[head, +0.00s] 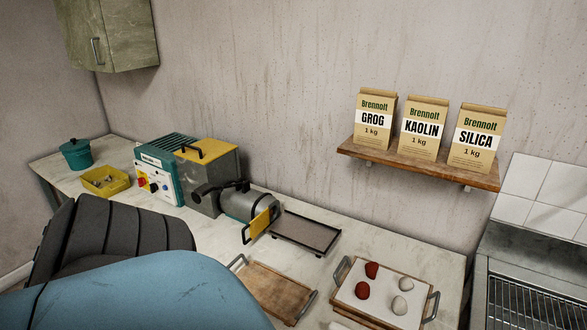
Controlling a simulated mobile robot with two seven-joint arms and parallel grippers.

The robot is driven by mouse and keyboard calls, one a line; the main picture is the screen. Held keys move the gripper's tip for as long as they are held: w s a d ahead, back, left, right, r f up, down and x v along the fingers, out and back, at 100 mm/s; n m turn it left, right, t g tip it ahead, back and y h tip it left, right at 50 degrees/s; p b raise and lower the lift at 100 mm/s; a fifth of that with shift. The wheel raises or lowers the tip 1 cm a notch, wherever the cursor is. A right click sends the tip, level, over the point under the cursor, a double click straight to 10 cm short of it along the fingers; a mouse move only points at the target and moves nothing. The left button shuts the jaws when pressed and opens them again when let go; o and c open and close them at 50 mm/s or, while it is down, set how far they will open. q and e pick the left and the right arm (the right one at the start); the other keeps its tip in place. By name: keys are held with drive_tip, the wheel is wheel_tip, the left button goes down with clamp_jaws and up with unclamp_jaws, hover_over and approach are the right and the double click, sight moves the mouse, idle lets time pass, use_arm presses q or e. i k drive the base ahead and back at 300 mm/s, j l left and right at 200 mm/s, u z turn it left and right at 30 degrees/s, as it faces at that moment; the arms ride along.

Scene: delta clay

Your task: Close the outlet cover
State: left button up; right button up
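A clay machine stands on the worktop against the wall, with a teal control box (160,175), a grey hopper with a yellow lid (207,152), and a grey barrel (237,205) pointing right. At the barrel's right end is a yellow outlet cover (259,223) with a dark handle on its near side. The cover appears to stand out at an angle from the barrel end; the outlet itself is hard to make out. A blue and dark grey part of my arm fills the lower left. Neither of my grippers is in view.
A dark tray (305,233) lies right of the outlet. A wooden board (273,291) and a handled tray (344,291) with red and pale lumps are nearer. A shelf (415,163) with three bags hangs above. A yellow bin (106,188) and teal pot (76,157) stand left.

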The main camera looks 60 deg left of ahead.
sight(259, 223)
drive_tip(key=u, duration=2.3)
drive_tip(key=i+j+z, duration=0.1)
drive_tip(key=z, duration=0.25)
drive_tip(key=i+j+z, duration=0.25)
drive_tip(key=z, duration=0.15)
drive_tip(key=i+j+z, duration=0.35)
drive_tip(key=k+l, duration=0.1)
